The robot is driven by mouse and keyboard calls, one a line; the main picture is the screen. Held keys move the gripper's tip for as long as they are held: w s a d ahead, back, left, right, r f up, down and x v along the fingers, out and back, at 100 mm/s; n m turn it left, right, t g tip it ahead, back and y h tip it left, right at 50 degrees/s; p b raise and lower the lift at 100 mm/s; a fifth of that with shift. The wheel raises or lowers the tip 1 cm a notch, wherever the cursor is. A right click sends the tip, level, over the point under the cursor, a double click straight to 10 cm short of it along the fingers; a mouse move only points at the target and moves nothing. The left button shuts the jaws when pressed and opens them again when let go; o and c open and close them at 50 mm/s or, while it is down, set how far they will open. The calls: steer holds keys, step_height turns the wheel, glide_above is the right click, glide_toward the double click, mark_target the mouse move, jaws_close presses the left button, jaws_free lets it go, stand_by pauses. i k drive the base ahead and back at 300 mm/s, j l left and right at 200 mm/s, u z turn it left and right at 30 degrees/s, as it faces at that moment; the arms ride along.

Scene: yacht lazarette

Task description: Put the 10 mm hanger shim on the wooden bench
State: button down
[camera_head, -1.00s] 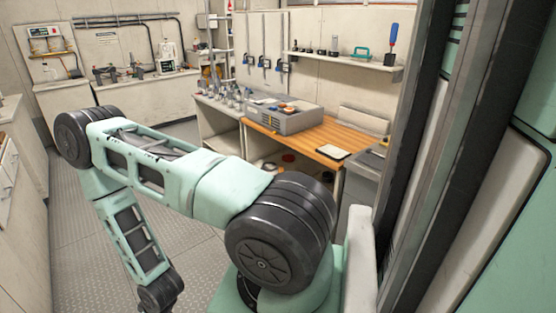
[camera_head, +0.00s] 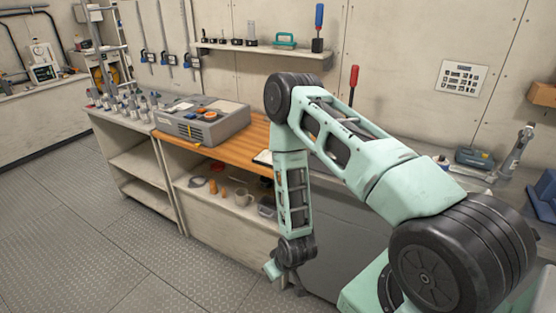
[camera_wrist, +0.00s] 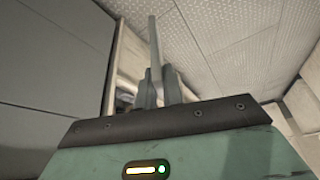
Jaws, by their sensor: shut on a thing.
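The wooden bench (camera_head: 238,148) has an orange-brown plank top and an open shelf below, and stands against the back wall in the head view. My gripper (camera_wrist: 160,94) is shut on a thin, flat grey strip, which I take to be the hanger shim (camera_wrist: 154,48). The strip sticks out beyond the fingertips. In the head view my arm hangs in front of the bench's right part, with its end low, below the top. The shim cannot be made out there, and no 10 mm marking is legible.
A grey case (camera_head: 205,124) with orange items takes up the left of the bench top. A pale pad (camera_head: 263,158) lies near its front edge, partly behind my arm. Bare wood shows between them. A wall shelf (camera_head: 262,49) hangs above. Open floor (camera_head: 80,235) lies left.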

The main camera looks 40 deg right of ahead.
mark_target(249, 148)
steer(key=i+j+z, duration=0.15)
steer(key=i, duration=0.3)
steer(key=i+j+z, duration=0.2)
steer(key=i, duration=0.2)
steer(key=i+j+z, duration=0.15)
steer(key=i, duration=0.3)
steer(key=j, duration=0.1)
